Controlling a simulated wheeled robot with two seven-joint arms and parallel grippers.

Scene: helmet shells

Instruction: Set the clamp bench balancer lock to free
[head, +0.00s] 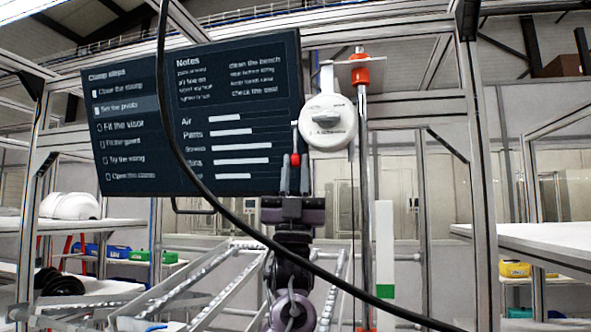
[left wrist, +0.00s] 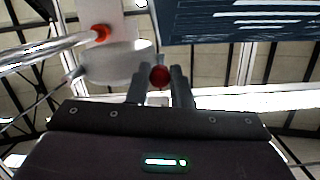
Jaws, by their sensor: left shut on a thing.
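The white round balancer (head: 328,135) hangs from a bracket on a metal post, with a grey knob-like part on its face. A thin lever at its left side ends in a red knob (head: 295,159). My left gripper (head: 294,171) points up from below and is shut on the red knob. In the left wrist view the red knob (left wrist: 159,75) sits between the two dark fingers of the gripper (left wrist: 160,82), beside the pale balancer body (left wrist: 118,62). I cannot read the balancer's markings. My right gripper is not in view.
A dark screen (head: 140,150) with a list of steps is close behind and left of the gripper. A black cable (head: 225,215) crosses in front. The metal post (head: 363,230) stands just right. White tables (head: 540,240) are at both sides.

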